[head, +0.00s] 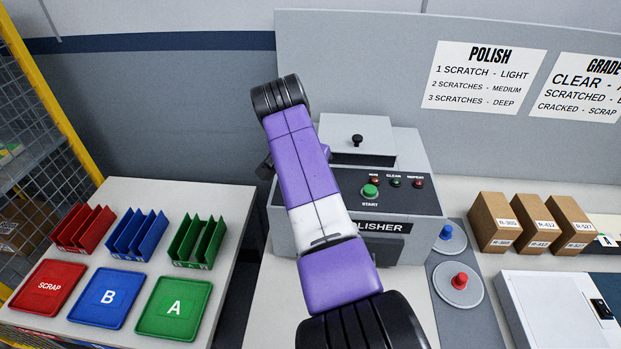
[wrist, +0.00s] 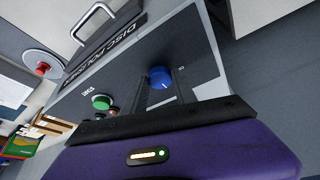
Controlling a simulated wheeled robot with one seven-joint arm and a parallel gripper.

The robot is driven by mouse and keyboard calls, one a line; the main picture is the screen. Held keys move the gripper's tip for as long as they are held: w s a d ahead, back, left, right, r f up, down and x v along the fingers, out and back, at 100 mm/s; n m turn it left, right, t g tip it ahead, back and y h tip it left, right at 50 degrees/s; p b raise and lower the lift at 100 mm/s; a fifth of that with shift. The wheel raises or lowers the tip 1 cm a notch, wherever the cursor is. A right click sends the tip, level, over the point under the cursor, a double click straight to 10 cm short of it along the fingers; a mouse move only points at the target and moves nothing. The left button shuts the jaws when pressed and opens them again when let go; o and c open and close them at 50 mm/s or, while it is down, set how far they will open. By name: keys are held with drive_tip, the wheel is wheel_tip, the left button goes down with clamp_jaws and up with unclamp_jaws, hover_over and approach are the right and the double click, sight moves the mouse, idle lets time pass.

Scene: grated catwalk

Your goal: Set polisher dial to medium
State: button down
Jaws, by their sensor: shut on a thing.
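The grey disc polisher (head: 408,252) stands on the bench behind my purple arm in the head view. Its dark panel has a green START button (head: 370,191) and small lamps. The dial is hidden behind my arm there. In the wrist view the blue dial (wrist: 160,78) shows on the polisher's panel, with a pale pointer mark on it. My gripper (wrist: 160,82) has its two dark fingers on either side of the dial, shut on it. The scale marks around the dial are too small or covered to read. My gripper is hidden in the head view.
A wall sign (head: 480,78) reads 1 scratch light, 2 scratches medium, 3 scratches deep. Red, blue and green trays and racks stand on the left table. Right of the polisher are two discs with blue and red knobs (head: 460,281), brown boxes (head: 494,222) and a white case (head: 560,308).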

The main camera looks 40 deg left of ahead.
drive_tip(key=shift+a+f+m+h+b, duration=0.15)
drive_tip(key=shift+m+h+b, duration=0.15)
drive_tip(key=shift+m+b, duration=0.55)
drive_tip(key=shift+m+h+b, duration=0.4)
drive_tip(key=shift+m+b, duration=0.55)
drive_tip(key=shift+r+m+b, duration=0.2)
drive_tip(key=shift+m+b, duration=0.2)
drive_tip(key=c, duration=1)
unclamp_jaws()
drive_tip(key=b+v, duration=0.1)
drive_tip(key=v, duration=0.6)
drive_tip(key=shift+r, duration=0.4)
drive_tip(key=shift+s+a, duration=0.15)
